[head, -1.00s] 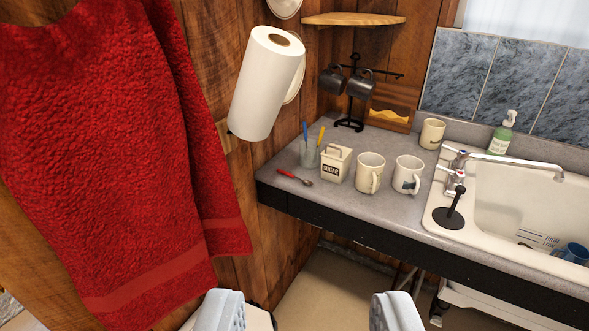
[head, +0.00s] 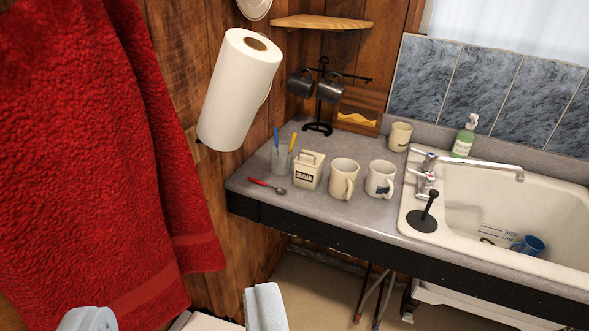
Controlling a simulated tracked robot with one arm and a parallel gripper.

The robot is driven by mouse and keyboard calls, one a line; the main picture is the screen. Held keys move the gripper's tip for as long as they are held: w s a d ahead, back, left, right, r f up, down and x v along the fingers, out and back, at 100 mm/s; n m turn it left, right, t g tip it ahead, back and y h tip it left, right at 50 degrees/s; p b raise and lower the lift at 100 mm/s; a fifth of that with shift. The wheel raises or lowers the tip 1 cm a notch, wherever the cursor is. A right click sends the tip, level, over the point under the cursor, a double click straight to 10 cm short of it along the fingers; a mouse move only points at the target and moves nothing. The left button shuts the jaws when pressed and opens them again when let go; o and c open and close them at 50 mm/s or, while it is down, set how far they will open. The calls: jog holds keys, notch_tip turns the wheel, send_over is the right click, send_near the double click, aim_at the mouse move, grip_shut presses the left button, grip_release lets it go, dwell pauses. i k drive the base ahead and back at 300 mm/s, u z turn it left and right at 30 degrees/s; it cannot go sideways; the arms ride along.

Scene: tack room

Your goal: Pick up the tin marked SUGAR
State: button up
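The white tin marked SUGAR (head: 307,174) stands upright on the grey counter (head: 300,211), near its left end. Its lid has a handle on top and its dark label faces me. My gripper (head: 172,318) is at the bottom left of the view, with its two pale fingers wide apart and nothing between them. It is well short of the tin, nearer to me and to the left of it. The lower parts of the fingers are cut off by the frame.
A glass with a blue and a yellow handle (head: 281,160) stands close left of the tin, and a red-handled spoon (head: 266,186) lies in front. A cream mug (head: 343,180) stands close right. A red towel (head: 100,150) hangs at left. The sink (head: 510,215) is at right.

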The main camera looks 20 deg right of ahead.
aim_at(307, 178)
jog(key=i, duration=0.85)
jog(key=z, duration=0.05)
